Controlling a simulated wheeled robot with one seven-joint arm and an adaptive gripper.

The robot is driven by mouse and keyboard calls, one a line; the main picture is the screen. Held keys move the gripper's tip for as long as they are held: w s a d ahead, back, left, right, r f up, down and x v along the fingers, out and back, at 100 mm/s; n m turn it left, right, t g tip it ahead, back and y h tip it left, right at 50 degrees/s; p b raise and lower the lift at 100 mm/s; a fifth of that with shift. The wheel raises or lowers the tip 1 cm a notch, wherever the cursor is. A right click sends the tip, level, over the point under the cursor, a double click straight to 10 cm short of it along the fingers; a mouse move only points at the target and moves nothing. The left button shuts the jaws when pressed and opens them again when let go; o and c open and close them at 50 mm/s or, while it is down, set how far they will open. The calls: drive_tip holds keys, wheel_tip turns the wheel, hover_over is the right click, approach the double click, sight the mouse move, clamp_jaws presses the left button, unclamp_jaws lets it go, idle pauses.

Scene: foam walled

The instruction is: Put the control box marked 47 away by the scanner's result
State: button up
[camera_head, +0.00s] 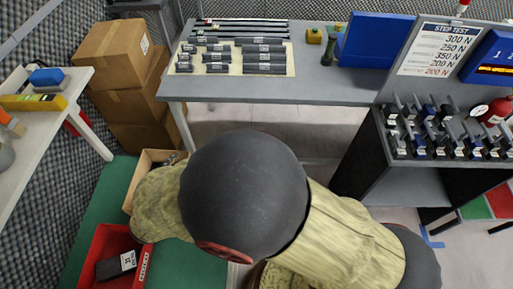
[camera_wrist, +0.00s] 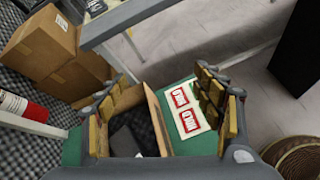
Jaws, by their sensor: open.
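My gripper (camera_wrist: 160,102) is open and empty in the wrist view, its padded fingers spread above an open cardboard-brown box (camera_wrist: 158,118). Something dark lies between the fingers inside that box, too unclear to identify. In the head view the brown box (camera_head: 140,178) is partly hidden behind my arm, and my gripper is hidden too. A dark box with a white label (camera_head: 112,267) lies in a red bin (camera_head: 87,263) at the lower left; its number is too small to read. I cannot tell which thing is the scanner.
A grey bench (camera_head: 235,88) holds dark rods and a blue case (camera_head: 375,42). A rack of dark handled pieces (camera_head: 440,140) stands right. Stacked cartons (camera_head: 125,80) and a white table (camera_head: 40,125) stand left.

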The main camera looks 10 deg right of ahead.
drive_tip(key=s+d+r+m+g+h, duration=0.1)
drive_tip(key=d+r+m+g, duration=0.2)
drive_tip(key=d, duration=0.4)
drive_tip(key=s+d+r+m+g, duration=0.1)
drive_tip(key=d+r+m, duration=0.35)
drive_tip(key=d, duration=0.25)
drive_tip(key=s+d+r+m+g+h, duration=0.1)
drive_tip(key=d+r+m+g, duration=0.15)
drive_tip(key=d+m, duration=0.35)
drive_tip(key=s+d+r+m+y, duration=0.3)
drive_tip(key=s+d+r+m, duration=0.1)
drive_tip(key=s+m, duration=0.3)
drive_tip(key=s+d+r+m+y, duration=0.3)
drive_tip(key=s+d+r+m, duration=0.1)
drive_tip(key=s+r+m, duration=0.2)
drive_tip(key=shift+s+d+r+m+t, duration=0.15)
drive_tip(key=shift+s+d+m+t, duration=0.25)
drive_tip(key=shift+m, duration=0.25)
drive_tip(key=shift+r+p, duration=1)
